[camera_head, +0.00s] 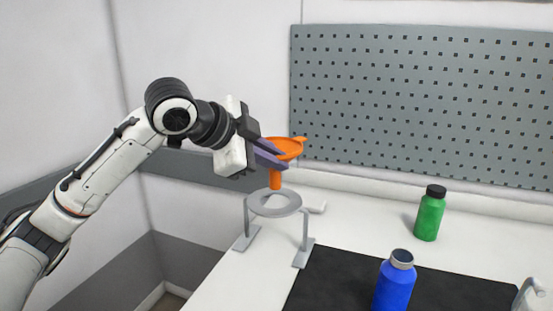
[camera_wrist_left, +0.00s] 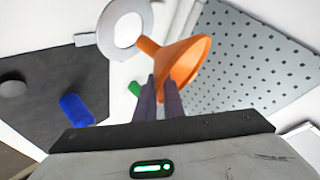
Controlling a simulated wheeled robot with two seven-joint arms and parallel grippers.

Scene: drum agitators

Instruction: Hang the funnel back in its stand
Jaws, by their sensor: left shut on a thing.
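An orange funnel (camera_head: 289,148) is held by my left gripper (camera_head: 272,152), with its spout pointing down. The grey ring stand (camera_head: 273,203) stands on the table below it, on legs with flat feet. In the head view the spout is just above the ring's opening, and I cannot tell whether its tip has entered. The left wrist view shows the funnel (camera_wrist_left: 187,66) at the fingertips (camera_wrist_left: 160,92), its spout pointing toward the stand's ring (camera_wrist_left: 106,32). The ring looks empty there. My right gripper is not in view.
A blue bottle (camera_head: 394,284) stands on the black mat (camera_head: 335,275) at the front. A green bottle (camera_head: 429,216) with a black cap stands behind the mat. A grey pegboard (camera_head: 420,105) rises at the back.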

